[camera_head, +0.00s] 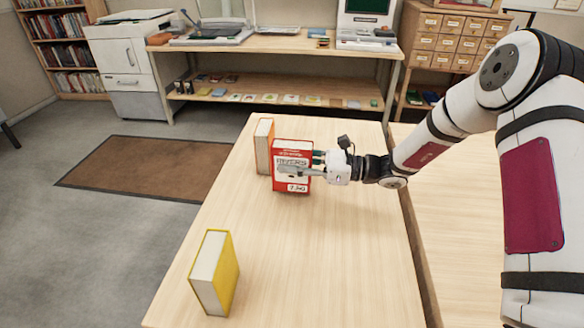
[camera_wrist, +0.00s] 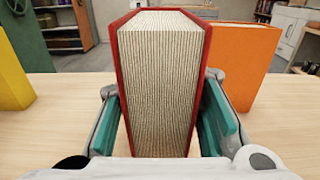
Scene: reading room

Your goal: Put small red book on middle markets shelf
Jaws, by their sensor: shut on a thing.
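No shelf labelled "middle markets" can be made out in either view.
An orange book (camera_head: 264,146) stands just behind and left of the red one. A yellow book (camera_head: 215,272) stands at the table's near left. The table (camera_head: 330,250) is bare at front right. A low-shelved desk (camera_head: 270,45) stands across the floor.

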